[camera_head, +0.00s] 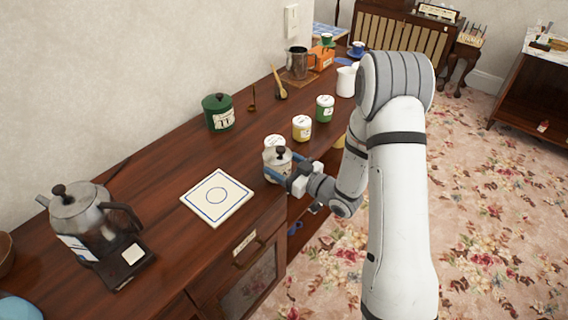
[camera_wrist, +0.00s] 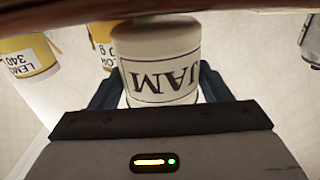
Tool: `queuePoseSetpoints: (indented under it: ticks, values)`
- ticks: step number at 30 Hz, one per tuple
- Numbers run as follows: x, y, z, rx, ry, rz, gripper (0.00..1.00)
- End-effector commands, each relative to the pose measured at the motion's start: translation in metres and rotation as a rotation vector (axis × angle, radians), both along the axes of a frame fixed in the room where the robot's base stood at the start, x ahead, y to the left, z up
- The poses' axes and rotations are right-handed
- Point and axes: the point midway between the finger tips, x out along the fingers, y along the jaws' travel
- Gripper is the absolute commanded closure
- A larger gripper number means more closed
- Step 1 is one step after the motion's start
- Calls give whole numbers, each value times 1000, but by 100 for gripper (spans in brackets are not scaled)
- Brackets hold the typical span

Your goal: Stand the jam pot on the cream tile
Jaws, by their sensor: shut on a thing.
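My gripper (camera_head: 284,174) is shut on the pot, one finger on each side. The pot looks upright; I cannot tell whether its base touches the counter. The cream tile (camera_head: 236,193) lies flat and bare to the left of the pot, with a blue outline and circle.
A white-lidded pot (camera_head: 272,142) stands close behind the jam pot. A yellow pot (camera_head: 302,127) and a green pot (camera_head: 325,108) stand farther right. A dark green canister (camera_head: 218,112) stands behind the tile, and a metal kettle (camera_head: 85,215) is at left. Counter around the tile is clear.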

Motion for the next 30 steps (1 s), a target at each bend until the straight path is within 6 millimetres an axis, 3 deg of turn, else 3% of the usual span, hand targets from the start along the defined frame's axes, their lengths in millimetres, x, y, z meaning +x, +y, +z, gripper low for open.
queuePoseSetpoints:
  ticks: [22,23,30]
  values:
    - [0,-1,-12,1,-1,-2,67]
    - [0,-1,-12,-1,2,-2,27]
    - [0,-1,-12,0,1,-2,8]
